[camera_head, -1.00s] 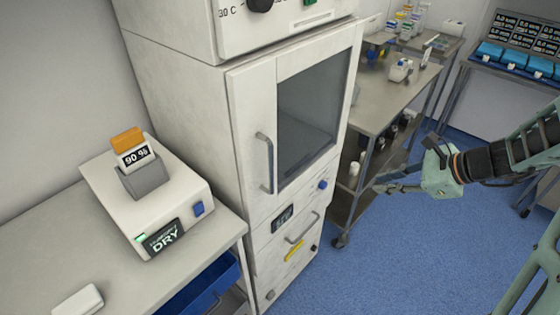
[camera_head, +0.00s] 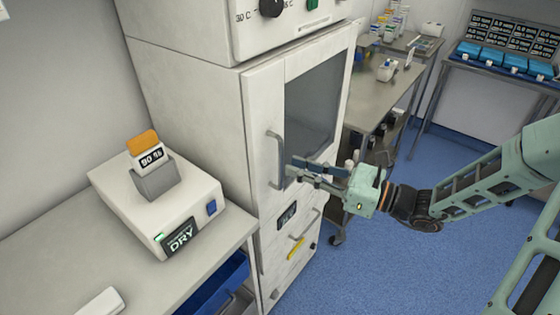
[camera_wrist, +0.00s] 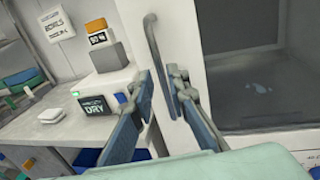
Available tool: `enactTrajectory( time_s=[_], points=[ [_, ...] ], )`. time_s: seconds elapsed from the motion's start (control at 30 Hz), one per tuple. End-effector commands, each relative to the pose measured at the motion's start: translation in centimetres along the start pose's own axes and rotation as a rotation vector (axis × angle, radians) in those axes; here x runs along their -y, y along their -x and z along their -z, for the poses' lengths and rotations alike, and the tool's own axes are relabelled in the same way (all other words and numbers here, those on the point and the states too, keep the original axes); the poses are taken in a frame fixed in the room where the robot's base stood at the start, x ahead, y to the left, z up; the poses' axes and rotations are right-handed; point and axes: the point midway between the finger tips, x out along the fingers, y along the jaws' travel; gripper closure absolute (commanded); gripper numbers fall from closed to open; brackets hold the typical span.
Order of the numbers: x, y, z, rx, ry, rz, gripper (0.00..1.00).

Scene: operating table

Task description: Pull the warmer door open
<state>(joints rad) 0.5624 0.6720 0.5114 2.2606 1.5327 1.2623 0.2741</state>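The warmer door (camera_head: 262,115) is a white panel with a dark glass window (camera_head: 312,112) on the tall white cabinet, and it looks shut. Its grey vertical bar handle (camera_head: 273,160) is on the left side of the door. My gripper (camera_head: 290,172) is in front of the door at the handle's lower part, fingers pointing left at it. In the wrist view the two fingers (camera_wrist: 160,88) are spread apart, and the handle (camera_wrist: 154,45) rises between and beyond their tips. I cannot tell whether the fingers reach around the bar.
A white device with a DRY display (camera_head: 160,210) stands on the counter (camera_head: 60,262) at left. A lower drawer with a bar handle (camera_head: 305,222) is under the door. A steel cart (camera_head: 370,110) stands right of the cabinet. Blue floor (camera_head: 400,270) is clear in front.

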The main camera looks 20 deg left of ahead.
Motion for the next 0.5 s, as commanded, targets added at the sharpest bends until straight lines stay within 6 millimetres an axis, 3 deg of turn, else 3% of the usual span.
enactTrajectory(
  time_s=[0.2, 0.5],
  points=[
    [0.0, -3.6, 0.1, -0.001, 0.0, -0.002, 0.85],
    [0.1, -5.0, 0.1, -0.002, 0.001, 0.001, 0.85]
  ],
)
